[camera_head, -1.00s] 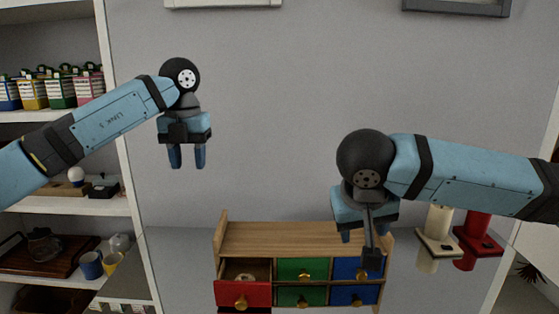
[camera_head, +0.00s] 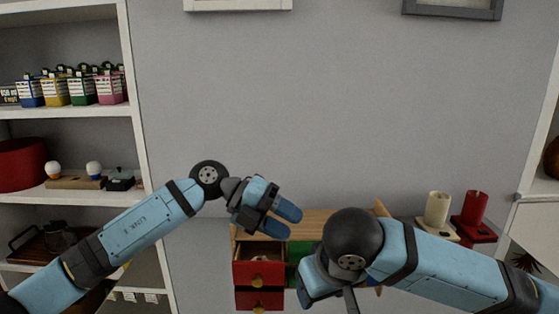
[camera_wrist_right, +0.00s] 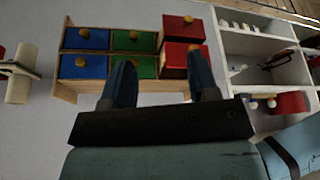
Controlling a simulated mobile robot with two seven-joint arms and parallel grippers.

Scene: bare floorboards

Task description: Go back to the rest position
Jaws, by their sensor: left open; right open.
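My left gripper (camera_head: 284,220) is open and empty, tilted to the right, in front of the wooden drawer cabinet. My right gripper (camera_wrist_right: 163,80) is open and empty in the right wrist view, with the cabinet beyond its fingers. In the head view, my right arm hides much of the cabinet, and the right gripper's fingers are out of clear sight. The cabinet (camera_head: 312,217) has red, green and blue drawer fronts with round knobs. The upper red drawer (camera_head: 259,268) stands pulled out, and the right wrist view shows it projecting too (camera_wrist_right: 184,28).
A white shelf unit (camera_head: 140,90) with small cartons (camera_head: 82,90) stands at the left. A cream holder (camera_head: 437,210) and a red holder (camera_head: 473,212) stand right of the cabinet, near my right forearm.

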